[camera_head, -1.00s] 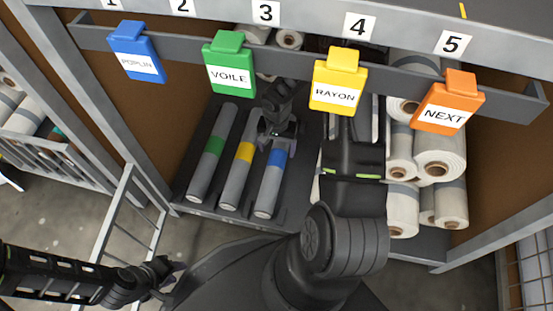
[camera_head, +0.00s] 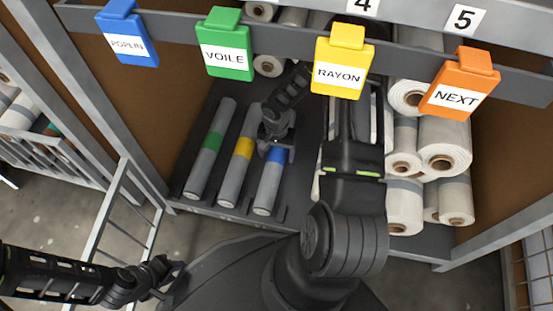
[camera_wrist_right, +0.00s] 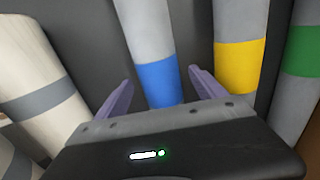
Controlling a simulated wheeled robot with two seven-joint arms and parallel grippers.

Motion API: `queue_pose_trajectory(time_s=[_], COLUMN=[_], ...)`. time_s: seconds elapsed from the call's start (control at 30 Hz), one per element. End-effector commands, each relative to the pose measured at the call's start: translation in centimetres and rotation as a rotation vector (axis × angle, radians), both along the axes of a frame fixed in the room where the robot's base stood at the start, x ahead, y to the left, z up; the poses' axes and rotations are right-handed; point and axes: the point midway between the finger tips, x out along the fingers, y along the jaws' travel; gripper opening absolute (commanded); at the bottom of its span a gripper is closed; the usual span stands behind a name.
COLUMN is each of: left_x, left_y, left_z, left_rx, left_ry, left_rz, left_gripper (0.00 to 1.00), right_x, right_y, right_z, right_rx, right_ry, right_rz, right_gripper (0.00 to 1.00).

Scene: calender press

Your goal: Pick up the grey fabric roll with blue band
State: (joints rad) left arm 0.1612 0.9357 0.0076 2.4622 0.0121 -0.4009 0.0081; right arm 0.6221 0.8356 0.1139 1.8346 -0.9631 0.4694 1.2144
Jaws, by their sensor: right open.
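The grey fabric roll with blue band (camera_head: 267,188) lies on the dark lower shelf, the rightmost of three grey rolls lying side by side. My right gripper (camera_head: 276,148) is over its upper part, partly hiding it near the band. In the right wrist view the blue band (camera_wrist_right: 158,83) shows between the two open purple fingers of my right gripper (camera_wrist_right: 160,78). One finger is on each side of the roll; I cannot tell whether either touches it. My left gripper (camera_head: 172,278) is at the lower left, away from the rolls, too small to read.
The yellow-banded roll (camera_head: 236,171) lies close beside it, with the green-banded roll (camera_head: 204,162) further left. Stacked cream rolls (camera_head: 443,152) fill the right. A grey rail with hanging tags, among them RAYON (camera_head: 340,77), crosses above. A ladder (camera_head: 116,225) stands left.

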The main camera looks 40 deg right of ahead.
Motion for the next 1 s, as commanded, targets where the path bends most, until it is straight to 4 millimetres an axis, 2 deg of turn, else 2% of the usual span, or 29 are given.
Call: queue_pose_trajectory(time_s=[0.03, 0.13, 0.77, 1.0], left_x=[0.11, 0.19, 0.17, 0.16], left_y=[0.05, 0.07, 0.05, 0.05], left_z=[-0.72, -0.93, -0.80, -0.80], left_rx=[-0.001, -0.002, -0.002, -0.002], left_ry=[-0.001, -0.001, -0.001, -0.001], left_rz=[0.001, 0.002, 0.001, 0.001], left_gripper=[0.34, 0.34, 0.34, 0.34], right_x=[-0.01, 0.01, 0.02, 0.02], right_y=[0.03, 0.01, 0.00, 0.00], right_z=[-1.21, -1.98, -1.97, -1.97], right_rx=[0.001, 0.001, 0.000, 0.000], right_ry=[0.001, 0.000, 0.000, 0.000], right_rz=[0.000, -0.001, 0.000, 0.000], right_gripper=[0.80, 0.80, 0.80, 0.61])
